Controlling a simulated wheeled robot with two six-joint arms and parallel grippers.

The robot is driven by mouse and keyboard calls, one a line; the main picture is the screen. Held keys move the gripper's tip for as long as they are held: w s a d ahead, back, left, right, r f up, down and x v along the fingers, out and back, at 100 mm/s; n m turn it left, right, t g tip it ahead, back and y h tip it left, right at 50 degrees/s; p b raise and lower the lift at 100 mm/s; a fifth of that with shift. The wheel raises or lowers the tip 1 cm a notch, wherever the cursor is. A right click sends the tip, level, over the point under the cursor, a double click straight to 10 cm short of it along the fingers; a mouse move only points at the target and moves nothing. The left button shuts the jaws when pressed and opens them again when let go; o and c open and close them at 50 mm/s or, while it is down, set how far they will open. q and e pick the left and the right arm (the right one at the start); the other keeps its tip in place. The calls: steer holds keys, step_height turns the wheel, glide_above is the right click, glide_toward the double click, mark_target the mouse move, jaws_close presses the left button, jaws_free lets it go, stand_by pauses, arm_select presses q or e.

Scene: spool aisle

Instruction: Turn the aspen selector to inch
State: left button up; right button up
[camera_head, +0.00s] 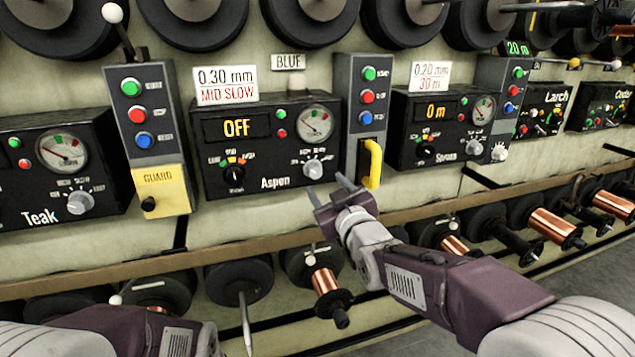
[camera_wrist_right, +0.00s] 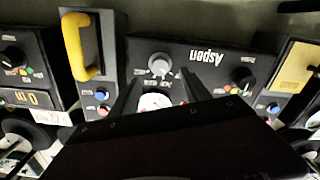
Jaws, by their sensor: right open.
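The black Aspen panel (camera_head: 265,150) is on the wall in the middle of the head view, its display reading OFF. It has a black knob (camera_head: 234,175) at lower left, with coloured marks around it, and a grey knob (camera_head: 313,168) at lower right. Their small labels are hard to read. My right gripper (camera_head: 328,186) is open and empty, below and right of the grey knob. In the right wrist view the grey knob (camera_wrist_right: 159,65) shows beyond and between the fingers (camera_wrist_right: 158,90), apart from them.
A yellow handle (camera_head: 372,164) sticks out just right of the Aspen panel, close to my right gripper. A yellow guard box (camera_head: 162,192) is on the left. A rail and copper spools (camera_head: 326,282) lie below.

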mark_target(316, 174)
steer(key=b+x, duration=0.1)
steer(key=x, duration=0.6)
steer(key=shift+w+f, duration=0.15)
steer(key=shift+w, duration=0.05)
jaws_close()
steer(key=shift+m, duration=0.3)
steer(key=m, duration=0.2)
steer(key=shift+a+m, duration=0.1)
steer(key=shift+m, duration=2)
jaws_free()
